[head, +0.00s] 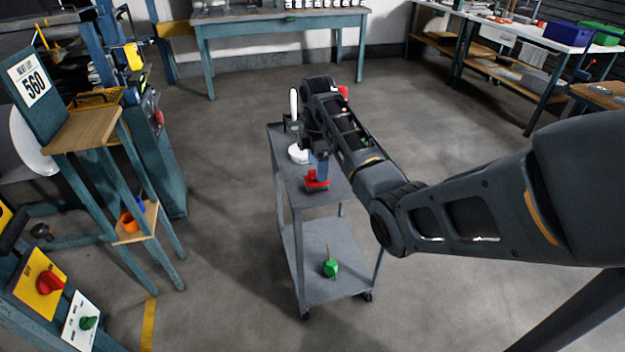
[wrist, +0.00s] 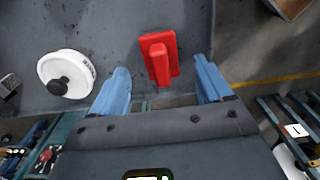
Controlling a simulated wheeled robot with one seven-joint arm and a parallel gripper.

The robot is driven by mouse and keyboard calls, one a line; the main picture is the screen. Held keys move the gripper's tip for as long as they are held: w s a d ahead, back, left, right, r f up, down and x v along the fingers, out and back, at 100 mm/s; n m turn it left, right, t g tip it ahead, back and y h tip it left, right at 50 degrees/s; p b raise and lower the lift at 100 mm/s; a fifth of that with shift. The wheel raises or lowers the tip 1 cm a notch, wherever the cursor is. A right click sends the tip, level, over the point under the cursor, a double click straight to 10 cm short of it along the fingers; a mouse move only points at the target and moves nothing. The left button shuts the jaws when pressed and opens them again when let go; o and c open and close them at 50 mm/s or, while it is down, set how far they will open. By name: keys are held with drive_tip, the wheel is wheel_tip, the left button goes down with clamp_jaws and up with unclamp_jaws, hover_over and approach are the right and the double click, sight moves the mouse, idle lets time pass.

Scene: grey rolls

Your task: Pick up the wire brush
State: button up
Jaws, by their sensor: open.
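A red block with a raised red grip lies on the top of the grey cart; it is the only brush-like thing there, and its bristles are not visible. This wire brush (head: 316,181) shows below my gripper in the head view, and in the wrist view (wrist: 160,58) it lies between and ahead of the fingertips. My gripper (head: 321,163) points down over the cart top (head: 284,147). In the wrist view its two blue fingers (wrist: 161,66) stand apart, one on each side of the brush, with nothing held. I cannot tell the exact height gap.
A white round thing with a black knob (wrist: 67,74) lies left of the brush in the wrist view. A green thing (head: 330,268) sits on the cart's lower shelf. A teal stand (head: 90,130) is at the left. Open floor surrounds the cart.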

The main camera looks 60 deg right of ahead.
wheel_tip(320, 180, down, 6)
drive_tip(key=shift+s+d+r, duration=0.1)
drive_tip(key=shift+s+r, duration=0.05)
drive_tip(key=shift+r, duration=0.05)
drive_tip(key=shift+c, duration=0.4)
drive_tip(key=c, duration=1)
